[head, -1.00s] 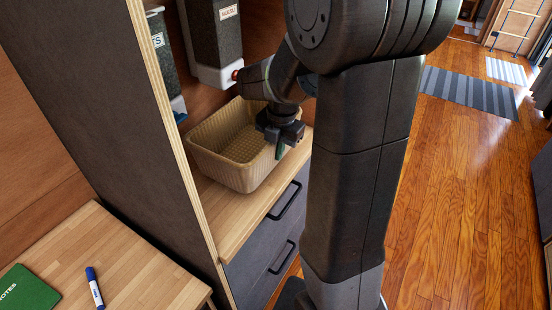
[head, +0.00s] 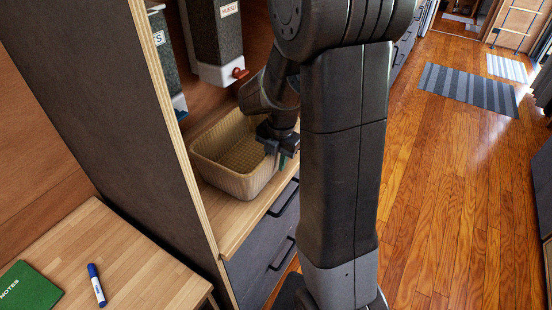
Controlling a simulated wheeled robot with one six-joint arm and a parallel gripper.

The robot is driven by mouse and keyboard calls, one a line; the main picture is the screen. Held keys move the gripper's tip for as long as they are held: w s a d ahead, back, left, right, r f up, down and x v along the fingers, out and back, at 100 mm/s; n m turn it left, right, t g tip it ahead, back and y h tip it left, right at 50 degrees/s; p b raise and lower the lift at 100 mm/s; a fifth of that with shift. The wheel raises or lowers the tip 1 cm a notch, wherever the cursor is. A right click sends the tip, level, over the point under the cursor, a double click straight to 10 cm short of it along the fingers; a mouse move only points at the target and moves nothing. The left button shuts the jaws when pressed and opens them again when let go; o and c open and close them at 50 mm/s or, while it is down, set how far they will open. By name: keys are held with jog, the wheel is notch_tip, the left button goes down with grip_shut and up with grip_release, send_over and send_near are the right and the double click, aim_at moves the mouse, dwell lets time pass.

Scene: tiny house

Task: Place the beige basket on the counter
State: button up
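The beige basket (head: 232,183) is an open, ribbed, rectangular tub inside the shelf unit, over its light wooden counter (head: 219,219). It looks upright, near the front edge; I cannot tell whether its base touches the wood. My gripper (head: 279,152) points down at the basket's right rim, with its fingers on the rim wall, and appears shut on it. My arm hides the right end of the counter and part of the basket's far right side.
Grey dispensers (head: 217,39) with a red knob (head: 240,74) hang above the basket. A dark side panel (head: 95,100) stands at left. Drawers with black handles (head: 283,198) lie below the counter. A table (head: 135,262) holds a blue marker (head: 96,285) and green notebook (head: 28,288). The floor at right is open.

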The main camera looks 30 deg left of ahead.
notch_tip(320, 180, up, 12)
jog(key=d, duration=0.1)
jog(key=shift+d+r, duration=0.15)
dwell(0.4)
jog(key=shift+s, duration=0.1)
jog(key=f, duration=0.8)
jog(key=a+f, duration=0.1)
jog(key=f, duration=0.3)
jog(key=shift+a+f, duration=0.1)
jog(key=shift+f, duration=0.1)
jog(key=shift+r, duration=1.4)
